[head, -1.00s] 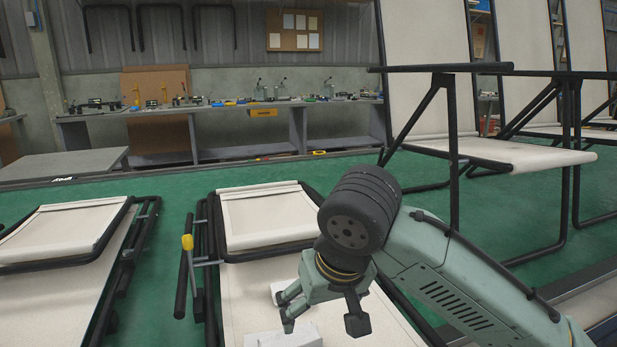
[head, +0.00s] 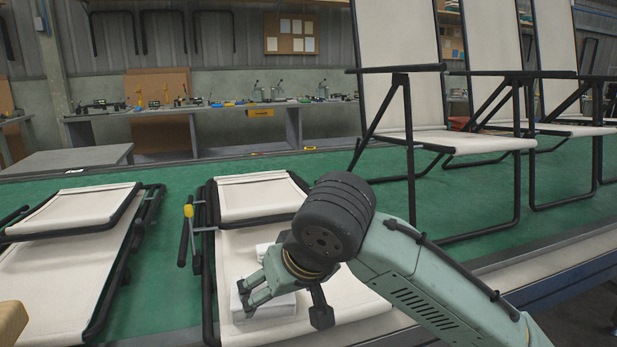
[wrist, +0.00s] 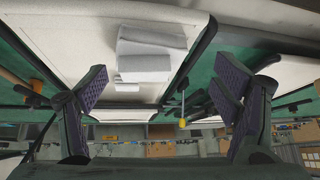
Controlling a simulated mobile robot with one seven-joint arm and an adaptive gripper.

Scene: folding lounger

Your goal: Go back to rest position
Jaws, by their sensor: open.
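My gripper (head: 283,296) is in the lower middle of the head view, with its fingers apart. It hangs over the folded lounger (head: 345,292) in the middle, in front of white blocks (head: 265,308) lying on its cream fabric. In the wrist view my gripper (wrist: 165,98) shows two dark, ridged finger pads spread wide with nothing between them. The white blocks also show in the wrist view (wrist: 150,45), beyond the fingers. Whether any finger touches a block cannot be told from the head view.
A second folded lounger (head: 60,275) lies at the left. A yellow-tipped lever (head: 188,211) stands at the middle lounger's left side. Several upright loungers (head: 425,140) stand at the right. A workbench (head: 290,120) runs along the back wall. Green surface (head: 300,165) is clear behind.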

